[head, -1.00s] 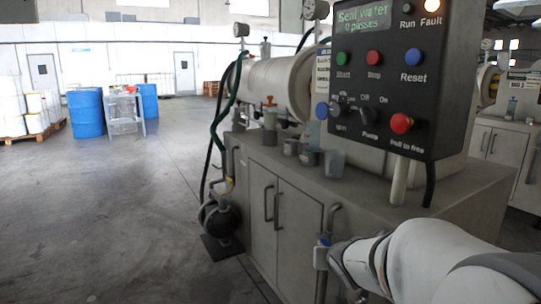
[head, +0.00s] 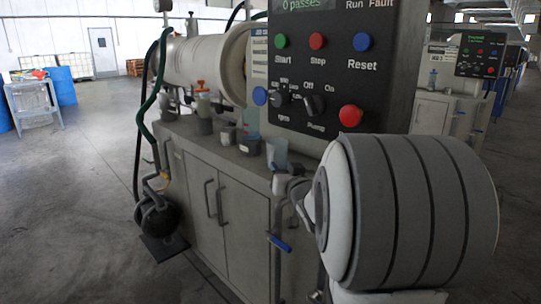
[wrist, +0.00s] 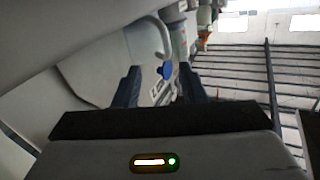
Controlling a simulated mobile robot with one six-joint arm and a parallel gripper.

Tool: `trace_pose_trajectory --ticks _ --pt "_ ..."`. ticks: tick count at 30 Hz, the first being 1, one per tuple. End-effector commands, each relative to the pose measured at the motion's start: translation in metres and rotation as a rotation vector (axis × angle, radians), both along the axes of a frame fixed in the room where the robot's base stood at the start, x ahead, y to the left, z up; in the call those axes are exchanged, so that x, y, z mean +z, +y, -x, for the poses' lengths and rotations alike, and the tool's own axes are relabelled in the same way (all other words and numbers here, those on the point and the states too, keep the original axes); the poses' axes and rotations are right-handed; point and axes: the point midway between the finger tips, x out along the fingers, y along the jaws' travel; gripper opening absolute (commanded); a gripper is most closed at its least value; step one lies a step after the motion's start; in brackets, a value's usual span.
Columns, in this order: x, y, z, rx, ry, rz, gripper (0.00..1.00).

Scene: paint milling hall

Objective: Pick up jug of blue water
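In the head view, a translucent pale-blue jug (head: 277,153) stands on the front part of the grey bench top, below the control panel. A second bluish vessel (head: 250,118) stands behind it, partly hidden; which one holds the blue water I cannot tell for sure. In the wrist view, my gripper (wrist: 160,76) is open, its two dark fingers apart and nothing held between them. A pale vessel with a curved handle (wrist: 148,38) shows just beyond the fingers; I cannot tell whether it is the jug. In the head view, my arm reaches towards the bench near the jug.
Small grey cups (head: 249,145) stand left of the jug. The control panel (head: 340,70) overhangs the bench (head: 230,160) closely behind. A pipe with a blue lever (head: 280,243) rises at the bench front. Open floor (head: 70,200) lies to the left.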

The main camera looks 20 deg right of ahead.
Motion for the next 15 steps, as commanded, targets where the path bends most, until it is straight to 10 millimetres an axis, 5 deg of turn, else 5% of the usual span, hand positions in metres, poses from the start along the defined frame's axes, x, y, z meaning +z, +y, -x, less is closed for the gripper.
trace_pose_trajectory --ticks 15 --pt "0.004 0.006 -0.065 0.021 0.001 0.0 0.38"
